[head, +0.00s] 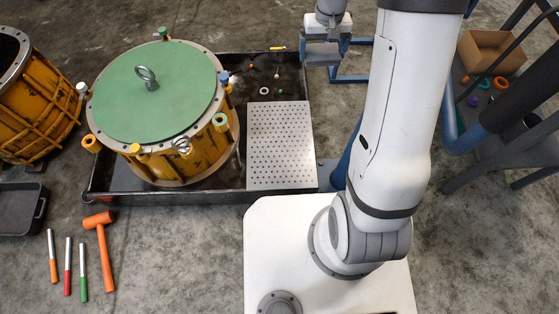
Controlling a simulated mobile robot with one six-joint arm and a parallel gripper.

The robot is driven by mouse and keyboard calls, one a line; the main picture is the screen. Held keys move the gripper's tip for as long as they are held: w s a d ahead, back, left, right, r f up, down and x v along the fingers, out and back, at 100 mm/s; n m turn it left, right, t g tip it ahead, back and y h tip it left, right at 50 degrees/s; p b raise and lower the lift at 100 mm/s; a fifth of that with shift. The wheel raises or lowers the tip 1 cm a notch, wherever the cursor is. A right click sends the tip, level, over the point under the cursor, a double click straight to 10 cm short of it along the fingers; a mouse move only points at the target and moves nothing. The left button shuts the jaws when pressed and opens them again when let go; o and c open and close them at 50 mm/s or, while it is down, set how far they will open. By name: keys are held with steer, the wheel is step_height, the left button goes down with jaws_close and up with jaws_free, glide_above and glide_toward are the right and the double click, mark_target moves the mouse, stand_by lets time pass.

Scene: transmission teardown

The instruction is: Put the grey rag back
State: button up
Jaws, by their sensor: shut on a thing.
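My gripper (323,40) is at the top of the head view, right of the black tray, pointing down. It is shut on a small grey piece that looks like the grey rag (321,54). The rag hangs just under the gripper body, near the tray's back right corner. The fingertips are too small to make out. I see no other grey rag.
The black tray (215,197) holds a yellow drum-shaped housing (205,150) with a green cover (155,95) and a perforated plate (281,145). A cardboard box (490,52) stands at right, beside blue frame parts.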

steer(key=s+a+f+n+b, duration=0.1)
steer(key=s+a+f+b, duration=0.15)
steer(key=f, duration=0.65)
steer(key=s+a+f+n+b, duration=0.1)
steer(key=a+f+b, duration=0.15)
steer(key=f, duration=0.65)
steer(key=n+b, duration=0.2)
steer(key=b, duration=0.3)
glide_above(282, 166)
step_height(282, 166, down, 17)
step_height(282, 166, down, 6)
steer(key=shift+s+f+b, duration=0.1)
steer(key=shift+f+b, duration=0.05)
steer(key=shift+b, duration=1.1)
steer(key=shift+f+b, duration=0.75)
steer(key=shift+f, duration=1.1)
steer(key=shift+f, duration=0.15)
steer(key=o, duration=0.6)
steer(key=shift+o, duration=0.8)
